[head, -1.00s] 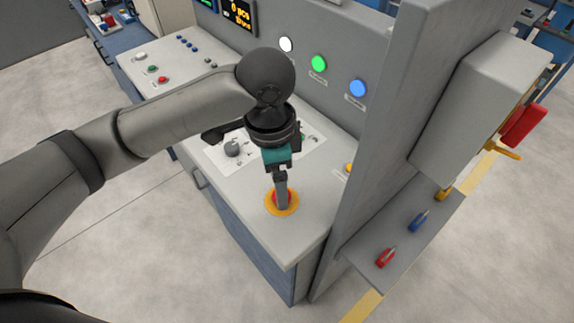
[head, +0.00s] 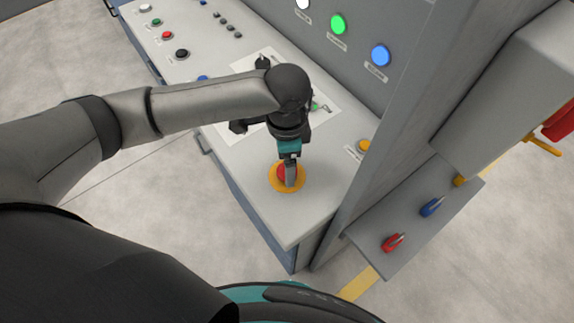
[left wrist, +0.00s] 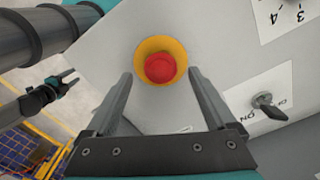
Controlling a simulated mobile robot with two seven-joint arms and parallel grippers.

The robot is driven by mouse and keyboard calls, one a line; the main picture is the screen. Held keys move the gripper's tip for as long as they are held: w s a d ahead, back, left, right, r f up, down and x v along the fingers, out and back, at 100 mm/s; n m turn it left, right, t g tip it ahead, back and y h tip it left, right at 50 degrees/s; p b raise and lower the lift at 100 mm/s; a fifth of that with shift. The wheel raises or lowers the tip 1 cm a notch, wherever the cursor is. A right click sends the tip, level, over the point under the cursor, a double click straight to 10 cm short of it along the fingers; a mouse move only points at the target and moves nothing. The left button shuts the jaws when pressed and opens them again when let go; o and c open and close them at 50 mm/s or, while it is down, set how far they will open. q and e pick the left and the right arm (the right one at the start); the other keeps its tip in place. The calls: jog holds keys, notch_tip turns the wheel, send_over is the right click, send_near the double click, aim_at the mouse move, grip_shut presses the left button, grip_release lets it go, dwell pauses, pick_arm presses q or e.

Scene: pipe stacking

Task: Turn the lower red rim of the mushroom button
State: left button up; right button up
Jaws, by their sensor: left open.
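The mushroom button (head: 281,174) has a red cap and a yellow collar and sits on the grey console top near its front corner. In the left wrist view the red cap (left wrist: 160,68) lies between the fingers, inside the round yellow collar. My left gripper (head: 290,176) points down over the button and hides part of it. Its fingers (left wrist: 160,73) are open, one on each side of the cap, with visible gaps and nothing held. The lower rim is not clearly told apart from the cap. My right gripper (left wrist: 66,80) shows small at the left of the left wrist view.
A grey post (head: 402,110) stands right of the button, with a shelf (head: 400,250) holding red and blue handled items. A black rotary switch (left wrist: 267,103) sits on the panel. Green (head: 338,24) and blue (head: 381,56) lights are on the upright panel behind.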

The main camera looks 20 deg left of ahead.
pick_arm(q)
notch_tip(320, 180, down, 2)
jog(key=shift+f, duration=0.2)
pick_arm(e)
jog(key=shift+s+f, duration=0.25)
jog(key=shift+s, duration=0.1)
